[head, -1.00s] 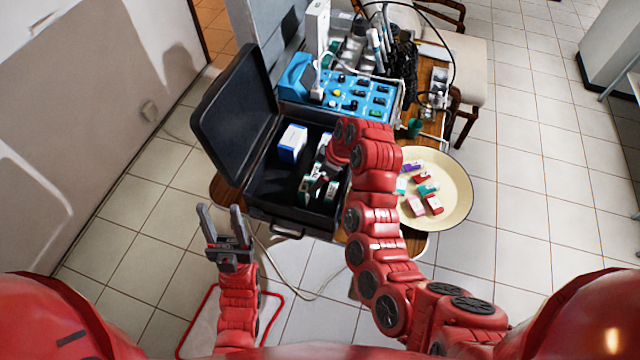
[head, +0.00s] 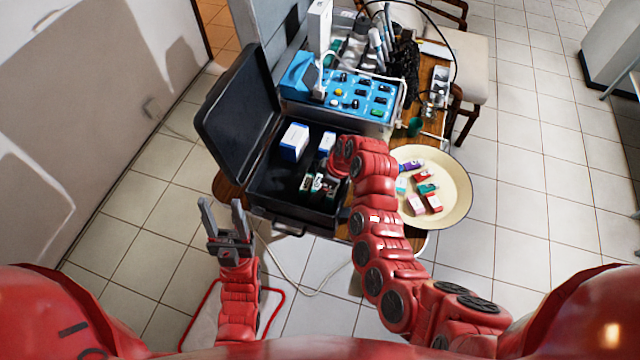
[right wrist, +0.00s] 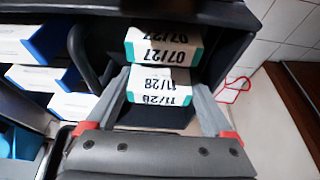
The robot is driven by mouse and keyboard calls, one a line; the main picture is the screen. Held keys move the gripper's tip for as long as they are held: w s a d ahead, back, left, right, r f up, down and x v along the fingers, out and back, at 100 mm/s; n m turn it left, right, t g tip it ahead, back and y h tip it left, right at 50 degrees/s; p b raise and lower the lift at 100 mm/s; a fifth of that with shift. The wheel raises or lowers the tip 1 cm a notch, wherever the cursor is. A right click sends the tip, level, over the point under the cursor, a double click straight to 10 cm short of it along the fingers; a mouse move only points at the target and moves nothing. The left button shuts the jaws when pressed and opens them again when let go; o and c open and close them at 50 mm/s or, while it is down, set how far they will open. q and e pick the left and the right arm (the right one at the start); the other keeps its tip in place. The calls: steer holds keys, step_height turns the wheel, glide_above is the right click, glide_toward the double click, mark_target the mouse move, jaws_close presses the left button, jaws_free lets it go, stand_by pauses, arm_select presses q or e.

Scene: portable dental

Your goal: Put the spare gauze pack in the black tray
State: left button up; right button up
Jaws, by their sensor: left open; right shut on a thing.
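My right gripper (right wrist: 163,100) is shut on a white pack with teal edges marked 11/28 (right wrist: 160,83). A similar pack marked 07/27 (right wrist: 163,47) is just beyond it in the right wrist view. Dark walls of what looks like the black tray (right wrist: 232,48) surround both packs. I cannot tell whether the held pack touches the tray floor. In the head view the right gripper (head: 318,184) is low inside the open black case, and its arm partly hides the contents. My left gripper (head: 227,224) is open and empty, in front of the case.
The black case (head: 262,190) has its lid (head: 238,100) raised at the left. Blue-and-white boxes (head: 294,141) stand inside. A blue control unit (head: 350,95) is behind it. A round cream tray (head: 455,190) with several small boxes lies right. A cable hangs in front.

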steer(key=shift+f, duration=0.25)
steer(key=o, duration=1.2)
steer(key=shift+r, duration=0.15)
